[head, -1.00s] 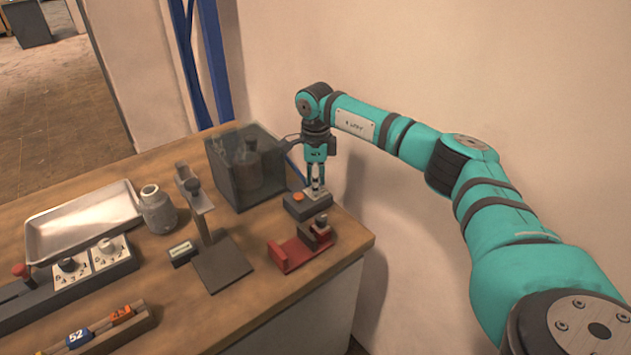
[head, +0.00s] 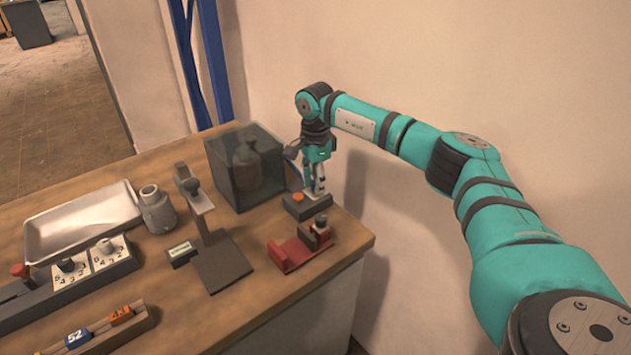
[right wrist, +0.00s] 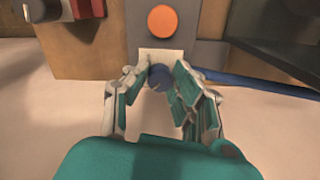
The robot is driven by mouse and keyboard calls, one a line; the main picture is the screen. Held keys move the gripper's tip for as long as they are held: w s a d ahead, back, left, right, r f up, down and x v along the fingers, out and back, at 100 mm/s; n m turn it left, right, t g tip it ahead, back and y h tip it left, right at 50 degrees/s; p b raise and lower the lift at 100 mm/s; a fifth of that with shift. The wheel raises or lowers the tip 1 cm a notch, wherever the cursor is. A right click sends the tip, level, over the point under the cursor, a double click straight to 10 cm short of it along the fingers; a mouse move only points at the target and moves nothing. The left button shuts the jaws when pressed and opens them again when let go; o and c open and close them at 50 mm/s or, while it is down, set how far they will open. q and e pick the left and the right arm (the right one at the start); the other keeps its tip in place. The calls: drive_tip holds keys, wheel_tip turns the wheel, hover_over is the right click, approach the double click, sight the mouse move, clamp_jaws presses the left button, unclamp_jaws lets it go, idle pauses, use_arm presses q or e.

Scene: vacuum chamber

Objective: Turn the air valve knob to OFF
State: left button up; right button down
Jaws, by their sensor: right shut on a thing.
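The control box (head: 309,211) sits near the back right of the bench. It has an orange button (right wrist: 162,19) and a pale plate (right wrist: 150,55) with a dark blue round knob (right wrist: 160,76). In the head view the knob is hidden by the fingers. My right gripper (head: 315,189) points down over the plate end of the box. In the right wrist view its fingers (right wrist: 159,92) are on both sides of the knob and shut on it. I cannot read any marks on the plate. My left gripper is not in view.
A dark transparent box with a bottle inside (head: 225,185) stands just left of the control box. A red stand (head: 290,257) is in front of it, and a grey stand (head: 222,267) further left. The wall is close behind. A blue hose (right wrist: 250,85) runs beside the knob.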

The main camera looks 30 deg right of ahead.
drive_tip(key=shift+w+r, duration=0.1)
drive_tip(key=shift+r, duration=0.05)
drive_tip(key=c, duration=1.4)
unclamp_jaws()
wheel_tip(320, 180, up, 12)
drive_tip(key=shift+f, duration=0.1)
